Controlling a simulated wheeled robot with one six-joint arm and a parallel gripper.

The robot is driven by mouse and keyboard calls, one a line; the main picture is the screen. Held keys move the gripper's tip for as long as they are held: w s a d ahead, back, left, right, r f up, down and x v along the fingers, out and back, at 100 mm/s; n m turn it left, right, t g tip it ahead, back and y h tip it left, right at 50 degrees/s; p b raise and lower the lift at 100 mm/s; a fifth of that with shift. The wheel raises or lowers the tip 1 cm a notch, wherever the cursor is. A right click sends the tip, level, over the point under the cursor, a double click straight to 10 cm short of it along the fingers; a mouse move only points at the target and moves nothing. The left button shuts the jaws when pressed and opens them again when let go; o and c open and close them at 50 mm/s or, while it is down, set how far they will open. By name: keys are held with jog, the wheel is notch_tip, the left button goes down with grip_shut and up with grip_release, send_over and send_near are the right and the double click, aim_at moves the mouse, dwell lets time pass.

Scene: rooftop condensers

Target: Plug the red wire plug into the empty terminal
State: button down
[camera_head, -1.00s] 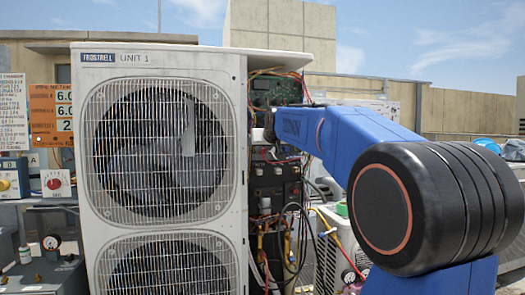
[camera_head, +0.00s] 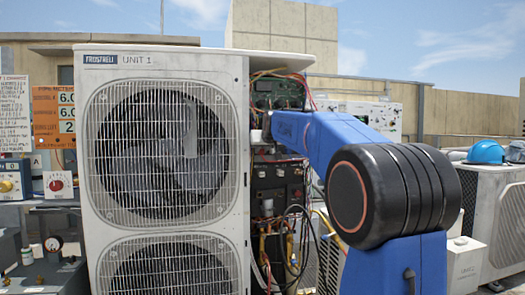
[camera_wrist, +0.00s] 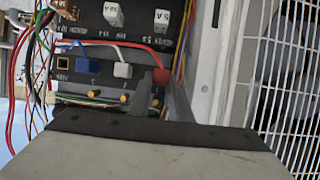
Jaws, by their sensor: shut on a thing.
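The red plug (camera_wrist: 160,76) sits between the two fingers of my gripper (camera_wrist: 161,84) in the wrist view, and the gripper is shut on it. The plug is at the right end of the dark terminal strip (camera_wrist: 76,79); I cannot tell whether it is seated in a terminal. At the left end of the strip, a square yellow-rimmed terminal (camera_wrist: 63,65) looks empty. A blue plug (camera_wrist: 93,66) and a white plug (camera_wrist: 122,69) stand between them. In the head view, my arm reaches into the unit's open side, where the fingertips and plug cannot be made out.
Loose wires (camera_wrist: 22,85) hang at the left in the wrist view, and a white grille (camera_wrist: 288,75) is at the right. The condenser unit (camera_head: 160,58) stands left of my arm in the head view. Cables (camera_head: 297,215) hang below the circuit board (camera_head: 278,92).

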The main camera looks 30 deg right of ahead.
jog(key=shift+w, duration=0.1)
dwell(0.7)
jog(key=shift+f, duration=0.15)
dwell(0.7)
jog(key=shift+w+d, duration=0.25)
jog(key=shift+w, duration=0.55)
jog(key=shift+w+d, duration=0.25)
jog(key=shift+w, duration=0.5)
dwell(1.8)
jog(key=c, duration=1.5)
grip_release()
jog(key=shift+c, duration=0.2)
jog(key=shift+s, duration=0.1)
jog(key=r+v, duration=0.1)
jog(key=v, duration=1.6)
jog(key=s+a+f+n+g+y, duration=0.1)
jog(key=s+a+f, duration=0.5)
jog(key=s+f, duration=0.7)
jog(key=s+a+f+n+g+y, duration=0.1)
jog(key=s+a+f+g, duration=0.3)
jog(key=s+f, duration=1)
jog(key=s+a+f+n+g+y, duration=0.1)
jog(key=s+a+f+g, duration=0.2)
jog(key=s+a+f, duration=0.5)
jog(key=s+f, duration=0.5)
jog(key=f, duration=0.7)
jog(key=shift+s+a+f+y, duration=0.2)
jog(key=shift+a+f+y, duration=0.05)
jog(key=shift+a+y, duration=0.15)
